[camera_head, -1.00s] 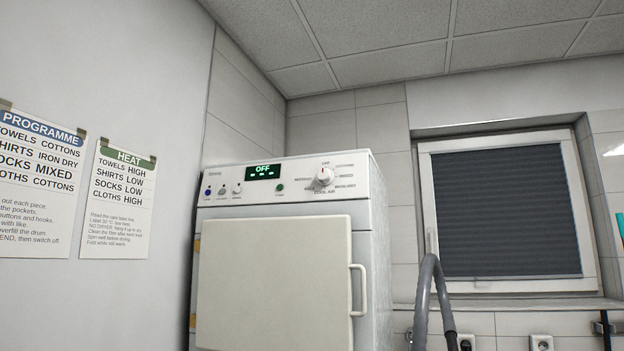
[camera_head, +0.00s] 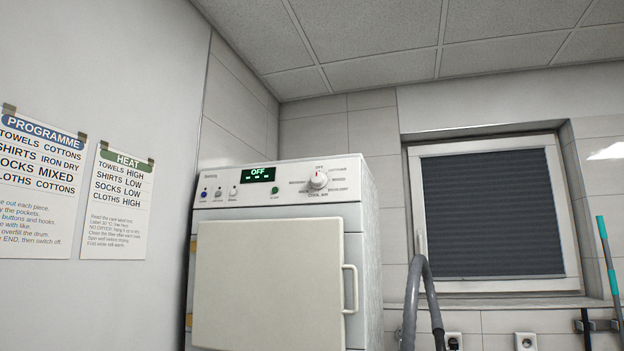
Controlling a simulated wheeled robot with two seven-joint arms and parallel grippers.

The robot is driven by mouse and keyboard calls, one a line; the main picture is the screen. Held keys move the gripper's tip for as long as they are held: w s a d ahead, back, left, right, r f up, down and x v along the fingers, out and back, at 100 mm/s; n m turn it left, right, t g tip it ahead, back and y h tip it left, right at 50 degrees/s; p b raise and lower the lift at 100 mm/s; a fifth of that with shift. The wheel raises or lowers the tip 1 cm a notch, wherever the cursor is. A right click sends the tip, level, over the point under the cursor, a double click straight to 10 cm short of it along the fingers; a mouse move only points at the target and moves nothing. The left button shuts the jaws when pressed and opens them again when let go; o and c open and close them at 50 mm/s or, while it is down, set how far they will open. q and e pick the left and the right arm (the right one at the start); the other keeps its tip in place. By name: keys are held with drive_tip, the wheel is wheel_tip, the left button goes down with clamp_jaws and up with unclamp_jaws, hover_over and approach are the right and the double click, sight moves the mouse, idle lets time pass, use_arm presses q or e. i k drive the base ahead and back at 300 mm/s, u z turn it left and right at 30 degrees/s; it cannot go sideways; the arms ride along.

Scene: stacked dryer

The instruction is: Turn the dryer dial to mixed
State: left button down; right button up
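The dryer (camera_head: 267,285) stands in the corner with its square door shut. Its round white dial (camera_head: 319,181) is at the right of the top panel, with its red mark pointing up towards OFF. Printed labels ring the dial; most are too small to read surely, with COOL AIR below it. The green display (camera_head: 259,174) reads OFF. Neither of my grippers is in view.
A programme sheet (camera_head: 42,180) and a heat sheet (camera_head: 118,205) hang on the left wall. A grey hose (camera_head: 412,290) rises right of the dryer. A window with a dark blind (camera_head: 490,215) and a teal pole (camera_head: 607,255) are farther right.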

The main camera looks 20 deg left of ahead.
sight(318, 181)
drive_tip(key=k, duration=1.15)
drive_tip(key=u, duration=0.9)
drive_tip(key=i, duration=0.75)
drive_tip(key=u, duration=0.8)
drive_tip(key=i, duration=0.95)
drive_tip(key=z, duration=0.75)
drive_tip(key=i, duration=0.45)
drive_tip(key=z, duration=0.45)
